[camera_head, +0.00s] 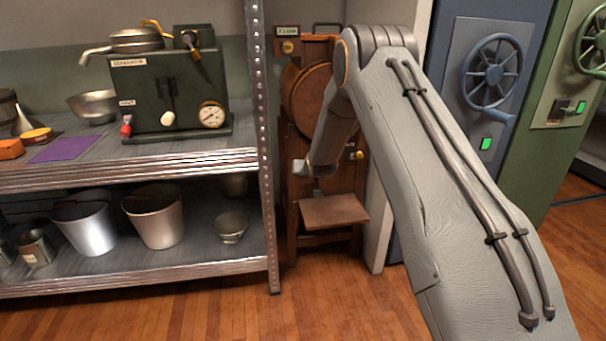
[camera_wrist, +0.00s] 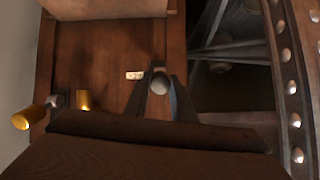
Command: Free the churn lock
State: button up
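The churn (camera_head: 308,92) is a wooden drum in an upright wooden frame right of the shelf, partly hidden by my arm. A yellow-tipped knob (camera_head: 357,155) sticks out on its right side. It also appears in the wrist view (camera_wrist: 22,121), beside a second yellow piece (camera_wrist: 83,98). My gripper's two dark fingers (camera_wrist: 162,90) are at the wooden front, one on each side of a small round grey knob (camera_wrist: 160,82). I cannot tell whether they touch it. A small pale label (camera_wrist: 135,75) is beside this knob. Which part is the lock is not clear.
A wooden step (camera_head: 334,211) projects low on the churn frame. A metal shelf post (camera_head: 260,120) stands close on the left. The shelf holds a dark green machine (camera_head: 165,95) and metal buckets (camera_head: 155,215). Blue (camera_head: 490,75) and green cabinets stand right. The front floor is clear.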

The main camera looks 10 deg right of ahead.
jog(key=o, duration=0.4)
jog(key=shift+o, duration=0.2)
jog(key=p+v, duration=0.1)
jog(key=v, duration=0.6)
jog(key=shift+s+p, duration=0.3)
jog(key=shift+s, duration=0.05)
jog(key=shift+r, duration=0.2)
